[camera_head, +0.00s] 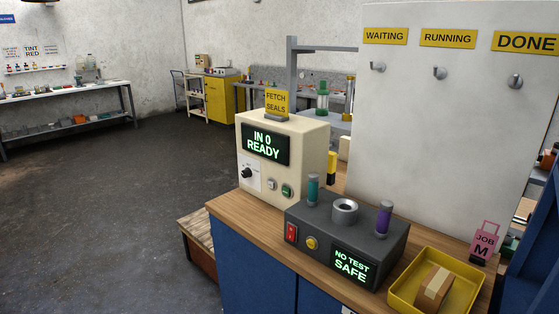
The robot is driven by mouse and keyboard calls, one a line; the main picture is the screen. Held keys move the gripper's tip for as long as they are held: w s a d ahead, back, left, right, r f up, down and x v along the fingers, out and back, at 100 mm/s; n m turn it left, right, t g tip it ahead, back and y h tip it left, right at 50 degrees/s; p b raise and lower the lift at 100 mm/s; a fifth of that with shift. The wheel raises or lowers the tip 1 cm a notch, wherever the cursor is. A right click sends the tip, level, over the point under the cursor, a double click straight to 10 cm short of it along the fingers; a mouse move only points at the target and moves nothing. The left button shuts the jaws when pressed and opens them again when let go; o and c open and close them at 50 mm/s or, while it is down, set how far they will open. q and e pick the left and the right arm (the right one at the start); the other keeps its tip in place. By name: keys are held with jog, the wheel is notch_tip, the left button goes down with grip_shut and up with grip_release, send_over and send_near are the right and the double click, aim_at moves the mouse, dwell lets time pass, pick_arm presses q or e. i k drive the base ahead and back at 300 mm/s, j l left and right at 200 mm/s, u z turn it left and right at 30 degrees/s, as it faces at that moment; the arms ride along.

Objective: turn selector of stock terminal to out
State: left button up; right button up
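The cream stock terminal (311,152) stands on the wooden counter, left of centre in the head view. Its lit screen (265,145) reads "IN 0 READY". The black selector knob (247,173) sits on a white plate at the lower left of its front; the plate's markings are too small to read. A white button (243,184) and a green button (286,190) are to its right. A yellow "FETCH SEALS" sign (276,102) stands on top. Neither of my grippers is in view.
A dark tester (310,238) reading "NO TEST SAFE" stands in front of the terminal's right side, holding teal and purple vials. A yellow tray (399,292) with a small carton (434,288) is at right, near a pink "JOB M" tag (484,241). Floor at left is clear.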

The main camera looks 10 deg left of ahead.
aim_at(246, 173)
jog(key=i+j, duration=0.15)
jog(key=j, duration=0.25)
jog(key=i+j, duration=0.15)
jog(key=j, duration=0.2)
jog(key=i+j, duration=0.15)
jog(key=j, duration=0.25)
jog(key=i+j+u, duration=0.1)
jog(key=i+j, duration=1)
jog(key=j, duration=0.1)
